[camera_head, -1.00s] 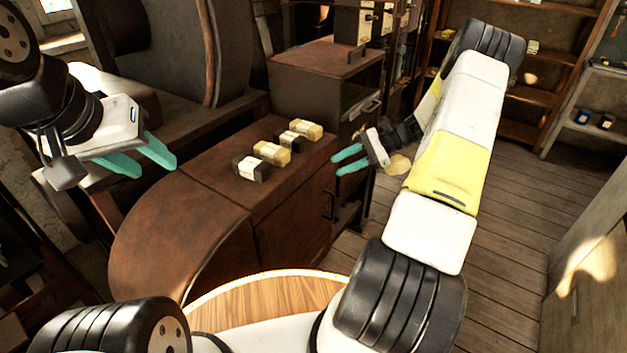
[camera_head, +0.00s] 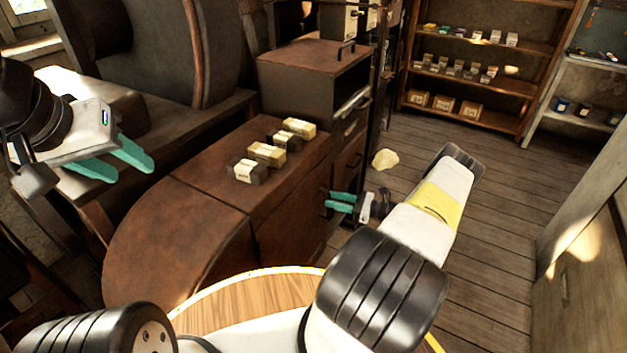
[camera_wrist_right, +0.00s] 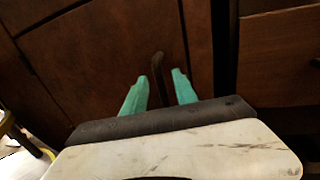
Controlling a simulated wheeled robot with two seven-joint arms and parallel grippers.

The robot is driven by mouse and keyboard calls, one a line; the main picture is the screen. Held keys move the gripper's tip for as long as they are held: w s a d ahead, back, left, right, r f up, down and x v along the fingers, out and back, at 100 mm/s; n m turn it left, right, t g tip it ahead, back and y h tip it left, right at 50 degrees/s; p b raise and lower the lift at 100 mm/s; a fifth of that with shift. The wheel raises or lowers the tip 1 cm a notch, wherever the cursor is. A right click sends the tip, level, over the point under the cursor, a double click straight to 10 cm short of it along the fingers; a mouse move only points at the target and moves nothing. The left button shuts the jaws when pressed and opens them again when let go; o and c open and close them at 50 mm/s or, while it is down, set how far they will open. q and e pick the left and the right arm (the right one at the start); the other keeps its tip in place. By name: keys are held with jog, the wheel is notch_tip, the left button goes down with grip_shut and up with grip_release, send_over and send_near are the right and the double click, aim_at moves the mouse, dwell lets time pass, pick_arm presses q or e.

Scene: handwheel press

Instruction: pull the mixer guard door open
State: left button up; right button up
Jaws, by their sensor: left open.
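The guard door (camera_head: 288,222) is a flat dark brown panel on the side of the brown cabinet and looks closed. In the right wrist view the door (camera_wrist_right: 90,60) fills the upper left, and its dark bar handle (camera_wrist_right: 157,68) stands between my fingertips. My right gripper (camera_head: 327,202) is at the door's right part, fingers towards it, hiding the handle in the head view. In the right wrist view the right gripper (camera_wrist_right: 160,78) is open, with gaps beside the handle. My left gripper (camera_head: 134,166) is open and empty, left of the cabinet.
Several small boxes (camera_head: 267,153) lie on the cabinet top (camera_head: 190,210). A dark drawer unit (camera_head: 310,85) stands behind. Shelves (camera_head: 470,85) line the back wall. The wooden floor (camera_head: 490,220) right of my right arm is clear.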

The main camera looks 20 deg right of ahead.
jog(key=shift+x, duration=1.25)
grip_shut()
dwell(0.5)
